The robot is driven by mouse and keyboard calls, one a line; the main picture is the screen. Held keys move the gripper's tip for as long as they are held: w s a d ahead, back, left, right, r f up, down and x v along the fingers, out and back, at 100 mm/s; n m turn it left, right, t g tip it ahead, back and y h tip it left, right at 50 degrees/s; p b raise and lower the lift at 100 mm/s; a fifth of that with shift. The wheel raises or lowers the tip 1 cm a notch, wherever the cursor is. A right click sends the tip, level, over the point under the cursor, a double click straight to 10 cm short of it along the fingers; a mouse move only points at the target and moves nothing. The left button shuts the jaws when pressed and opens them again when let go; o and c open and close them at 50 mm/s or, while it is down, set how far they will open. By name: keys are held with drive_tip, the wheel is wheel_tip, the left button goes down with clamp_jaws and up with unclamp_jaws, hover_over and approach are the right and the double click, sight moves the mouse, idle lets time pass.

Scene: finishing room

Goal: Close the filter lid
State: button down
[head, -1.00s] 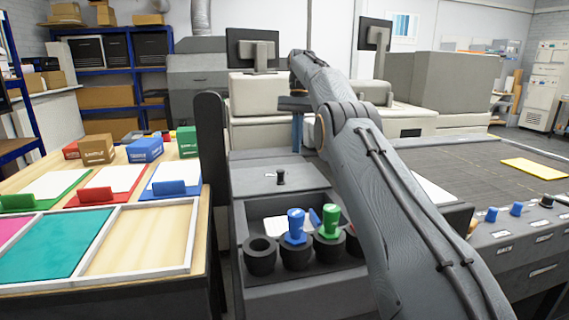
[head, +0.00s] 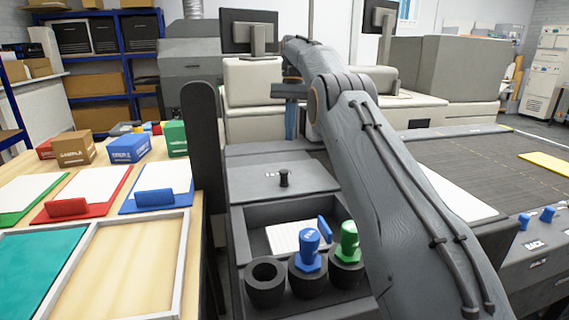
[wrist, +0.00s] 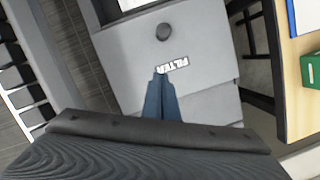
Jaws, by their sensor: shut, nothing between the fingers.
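The filter lid (head: 262,180) is a grey panel with a short black knob (head: 284,178), on the grey cabinet in the middle of the head view. In the wrist view the lid (wrist: 205,55) shows its knob (wrist: 163,32) and a white FILTER label (wrist: 175,66). It looks roughly flat; I cannot tell whether it is fully seated. My gripper (wrist: 160,73) is shut and empty, its blue fingertips overlapping the label's edge in the wrist view. In the head view my gripper (head: 291,136) is behind the knob. I see no clear contact with the lid.
In front of the lid is an open recess with a white card (head: 285,238), a blue stamp (head: 308,250) and a green stamp (head: 348,240) in black cups. A dark upright post (head: 202,150) stands left of the lid. A wooden table with trays (head: 150,250) is further left.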

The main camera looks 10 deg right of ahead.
sight(280, 172)
drive_tip(key=x, duration=0.3)
drive_tip(key=p+x, duration=0.1)
drive_tip(key=x, duration=0.1)
drive_tip(key=p+x, duration=0.1)
drive_tip(key=x, duration=0.2)
drive_tip(key=shift+s+f, duration=0.25)
drive_tip(key=shift+s, duration=0.05)
drive_tip(key=shift+s+a+f+p, duration=0.15)
drive_tip(key=shift+s+a+p, duration=0.15)
drive_tip(key=shift+p, duration=0.15)
drive_tip(key=shift+s+a+f+p, duration=0.1)
drive_tip(key=shift+s+a+p, duration=0.25)
drive_tip(key=shift+s, duration=0.4)
drive_tip(key=shift+s+a+p, duration=0.3)
drive_tip(key=shift+s+a, duration=0.05)
drive_tip(key=shift+s, duration=0.35)
